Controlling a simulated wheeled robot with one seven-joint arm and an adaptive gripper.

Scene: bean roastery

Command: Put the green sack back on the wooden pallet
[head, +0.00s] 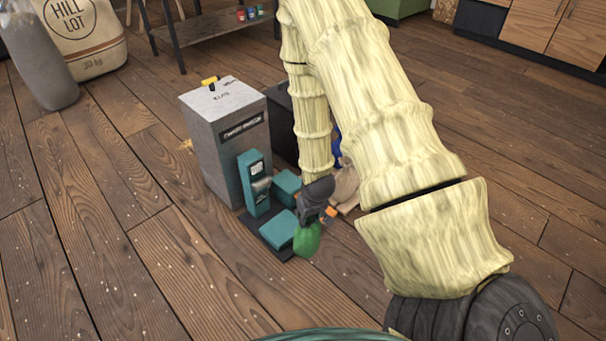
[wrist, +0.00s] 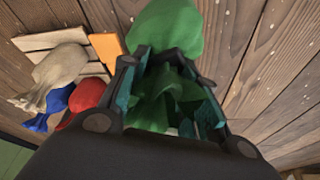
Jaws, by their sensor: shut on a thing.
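My gripper (head: 316,205) is shut on the green sack (head: 307,240), which hangs below it beside the teal scale. In the wrist view the gripper (wrist: 174,62) has a finger on each side of the green sack (wrist: 165,28), gathered at its neck. The wooden pallet (wrist: 45,40), of pale slats, lies to the left in the wrist view. It holds a beige sack (wrist: 58,68), a blue sack (wrist: 52,105) and a red sack (wrist: 88,95). In the head view the pallet (head: 349,208) is mostly hidden by my arm; the green sack is apart from it.
An orange piece (wrist: 107,48) sits at the pallet's edge. Floor at front left is clear.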

